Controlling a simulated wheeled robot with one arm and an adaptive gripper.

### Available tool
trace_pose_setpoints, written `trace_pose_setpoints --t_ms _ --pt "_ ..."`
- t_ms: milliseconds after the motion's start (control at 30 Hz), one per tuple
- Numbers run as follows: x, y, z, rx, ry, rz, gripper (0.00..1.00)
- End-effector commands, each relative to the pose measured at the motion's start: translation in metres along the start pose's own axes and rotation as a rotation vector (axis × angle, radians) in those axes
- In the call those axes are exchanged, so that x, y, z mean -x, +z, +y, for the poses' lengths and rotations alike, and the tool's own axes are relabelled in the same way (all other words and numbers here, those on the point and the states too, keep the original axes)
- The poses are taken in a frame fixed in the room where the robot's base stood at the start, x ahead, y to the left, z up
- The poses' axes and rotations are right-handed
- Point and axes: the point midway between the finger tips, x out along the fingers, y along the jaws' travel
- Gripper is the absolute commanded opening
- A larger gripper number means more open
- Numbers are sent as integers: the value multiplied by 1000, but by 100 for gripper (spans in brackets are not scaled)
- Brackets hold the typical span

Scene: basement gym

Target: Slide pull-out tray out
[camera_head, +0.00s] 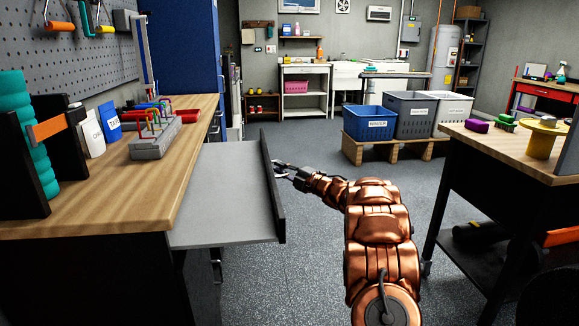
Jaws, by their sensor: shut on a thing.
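The pull-out tray (225,195) is a flat grey board that sticks out from under the top of the wooden workbench (95,205) on the left. A dark raised front panel (272,188) runs along its outer edge, and the tray is empty. My gripper (283,171) is at the far half of this panel, on its outer side, with my copper arm reaching in from the lower right. The gripper is shut on the tray at the panel. The exact contact at the fingertips is small and partly hidden behind the panel.
A second bench (500,145) stands at the right. Several bins on a wooden pallet (395,150) are farther back. Speckled floor (310,240) is open between the benches.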

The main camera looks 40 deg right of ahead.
Motion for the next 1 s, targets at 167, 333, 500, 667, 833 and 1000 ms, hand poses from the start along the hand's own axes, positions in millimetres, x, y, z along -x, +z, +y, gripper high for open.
trace_pose_setpoints --t_ms 167,333,500,667,833,1000 --pt "-2 -2 0 -1 0 10 0" --pt "-2 -1 0 -1 0 9 0" --pt "-1 0 1 -1 0 8 14" --pt "-1 0 0 -1 0 8 31" --pt "-1 -1 0 -1 -1 9 37" --pt "-1 -1 0 -1 -1 9 37"
